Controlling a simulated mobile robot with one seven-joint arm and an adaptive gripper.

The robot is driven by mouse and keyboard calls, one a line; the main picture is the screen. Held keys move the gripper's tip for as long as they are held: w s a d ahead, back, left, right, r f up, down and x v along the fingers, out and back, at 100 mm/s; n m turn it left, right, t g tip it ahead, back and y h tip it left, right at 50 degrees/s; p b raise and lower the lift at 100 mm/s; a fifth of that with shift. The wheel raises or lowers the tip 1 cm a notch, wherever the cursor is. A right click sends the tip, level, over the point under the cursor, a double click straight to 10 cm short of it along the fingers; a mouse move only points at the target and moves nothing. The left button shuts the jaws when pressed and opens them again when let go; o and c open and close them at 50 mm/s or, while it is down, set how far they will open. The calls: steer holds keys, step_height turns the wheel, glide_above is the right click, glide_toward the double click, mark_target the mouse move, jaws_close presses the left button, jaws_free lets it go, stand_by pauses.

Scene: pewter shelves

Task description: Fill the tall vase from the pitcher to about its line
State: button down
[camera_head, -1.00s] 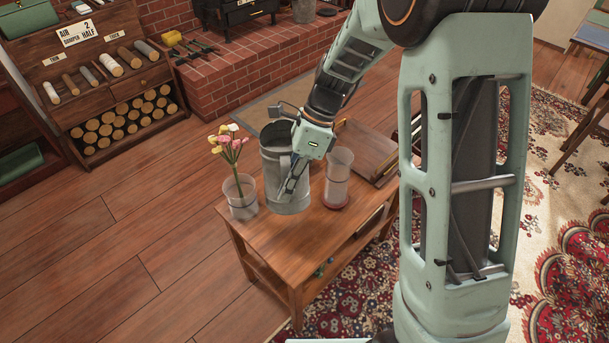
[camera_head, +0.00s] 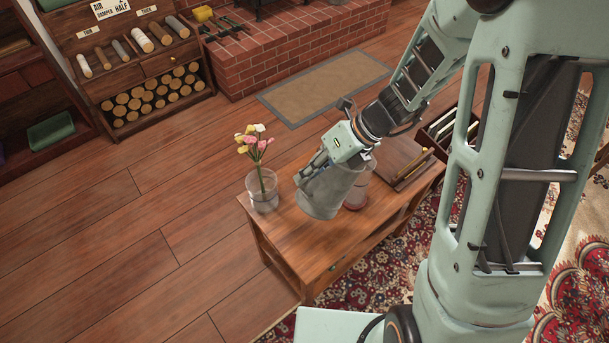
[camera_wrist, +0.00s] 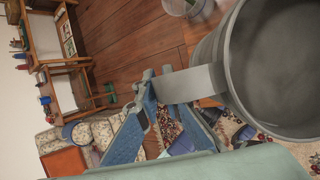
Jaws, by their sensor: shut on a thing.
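The grey metal pitcher (camera_head: 328,193) is over the wooden table, leaning a little in the head view. I cannot tell whether its base touches the table. My gripper (camera_head: 316,170) is shut on its handle; the wrist view shows the handle (camera_wrist: 188,84) between the blue fingers (camera_wrist: 158,92) and the pitcher's open mouth (camera_wrist: 285,60). The tall vase (camera_head: 357,192) is clear glass with a reddish bottom. It stands just right of the pitcher, partly hidden by the pitcher and my wrist. Its line cannot be made out.
A clear glass vase with pink, yellow and white flowers (camera_head: 262,192) stands left of the pitcher. A brown wooden board or case (camera_head: 403,160) lies at the table's right. The table's front (camera_head: 300,250) is clear. A mat (camera_head: 322,88) and brick hearth lie behind.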

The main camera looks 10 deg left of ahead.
mark_target(318, 154)
steer(key=shift+w+d+r+m+g+y, duration=0.2)
steer(key=shift+w+d+r+g+y, duration=0.1)
steer(key=shift+r+g+y, duration=0.25)
steer(key=shift+w+d+r+m+g+y, duration=0.2)
steer(key=shift+w+r+g+y, duration=0.1)
steer(key=shift+r+g+y, duration=0.25)
steer(key=shift+w+d+r+g+y+p, duration=0.15)
steer(key=shift+w+d+r+y+p, duration=0.1)
steer(key=shift+r+p, duration=0.3)
steer(key=shift+w+d+r+g+y+p, duration=0.15)
steer(key=shift+r+y+p, duration=0.2)
steer(key=shift+p, duration=0.3)
steer(key=shift+w+d+r+g+y+p, duration=0.1)
steer(key=shift+w+d+r+y+p, duration=0.1)
steer(key=shift+r+p, duration=0.35)
stand_by(5.2)
